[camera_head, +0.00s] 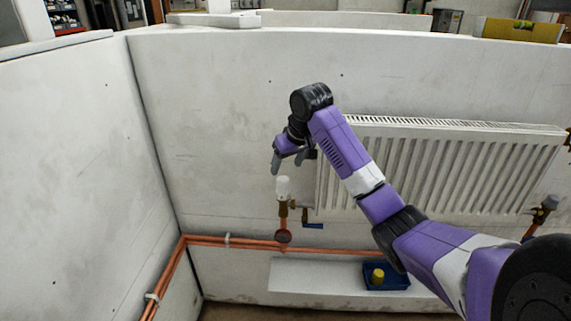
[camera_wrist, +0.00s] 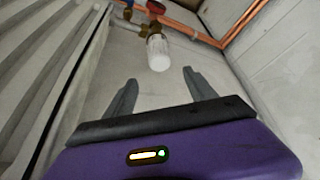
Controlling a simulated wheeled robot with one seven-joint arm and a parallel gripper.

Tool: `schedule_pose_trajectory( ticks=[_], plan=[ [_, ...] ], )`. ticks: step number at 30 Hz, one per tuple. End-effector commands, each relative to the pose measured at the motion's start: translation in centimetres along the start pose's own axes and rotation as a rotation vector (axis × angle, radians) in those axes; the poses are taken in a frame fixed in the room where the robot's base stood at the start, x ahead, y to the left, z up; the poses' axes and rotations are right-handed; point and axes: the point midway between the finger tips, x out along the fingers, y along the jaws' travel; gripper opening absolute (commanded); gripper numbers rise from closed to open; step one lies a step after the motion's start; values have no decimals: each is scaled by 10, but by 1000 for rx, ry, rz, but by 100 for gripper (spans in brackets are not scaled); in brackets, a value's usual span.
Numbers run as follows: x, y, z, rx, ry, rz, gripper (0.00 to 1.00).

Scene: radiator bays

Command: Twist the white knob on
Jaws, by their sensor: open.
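The white knob (camera_head: 283,188) sits upright on a brass valve at the left end of the radiator. In the wrist view the white knob (camera_wrist: 158,53) shows beyond the fingertips, roughly between them and a little apart from them. My gripper (camera_head: 287,164) is just above the knob in the head view, with its fingers pointing down. In the wrist view my gripper (camera_wrist: 160,78) has its two grey fingers spread with nothing between them. The brass valve (camera_head: 283,209) joins a copper pipe below it.
The white radiator (camera_head: 430,170) is close on the right of the knob. A blue lever (camera_head: 313,226) is just below right of the valve. Copper pipes (camera_head: 250,243) run along the wall. A blue tray (camera_head: 387,283) with a yellow item is on a ledge. Bare wall is left of the knob.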

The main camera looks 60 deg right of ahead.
Motion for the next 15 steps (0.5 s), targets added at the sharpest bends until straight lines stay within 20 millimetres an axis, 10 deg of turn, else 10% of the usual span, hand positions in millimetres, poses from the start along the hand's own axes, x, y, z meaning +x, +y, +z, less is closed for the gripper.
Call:
schedule_pose_trajectory(
  ticks=[15],
  plan=[
    [42, -1, 16, 11, -58, -19, 65]
  ],
)
